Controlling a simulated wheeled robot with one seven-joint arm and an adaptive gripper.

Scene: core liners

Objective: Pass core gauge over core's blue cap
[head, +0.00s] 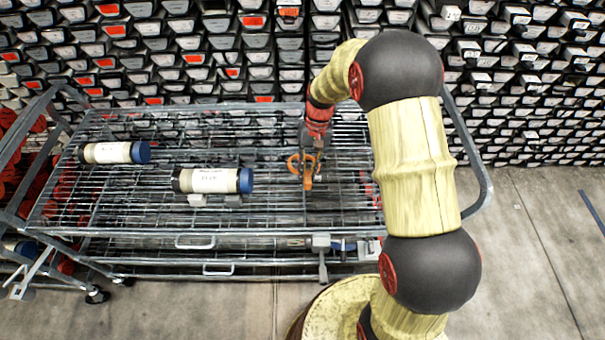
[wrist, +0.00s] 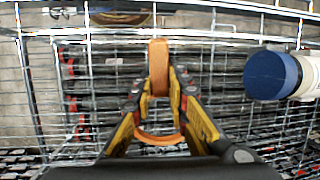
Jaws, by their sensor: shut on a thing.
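My gripper (head: 306,160) is shut on the orange core gauge (head: 308,181), above the wire cart right of the cores. In the wrist view my gripper (wrist: 160,92) has its yellow fingers on both sides of the gauge (wrist: 158,68); a curved orange part shows lower between them. The nearer core (head: 208,180) is a pale labelled cylinder lying on grey supports, its blue cap (head: 245,180) facing my gripper. That cap also shows at the right of the wrist view (wrist: 270,75), apart from the gauge. A second core (head: 108,152) with a blue cap (head: 141,152) lies farther left.
The wire cart (head: 130,222) has metal rails and a raised handle at the right (head: 484,190). Racks of core trays (head: 220,60) fill the back. Another cart stands at the left edge. The mesh between gauge and blue cap looks clear.

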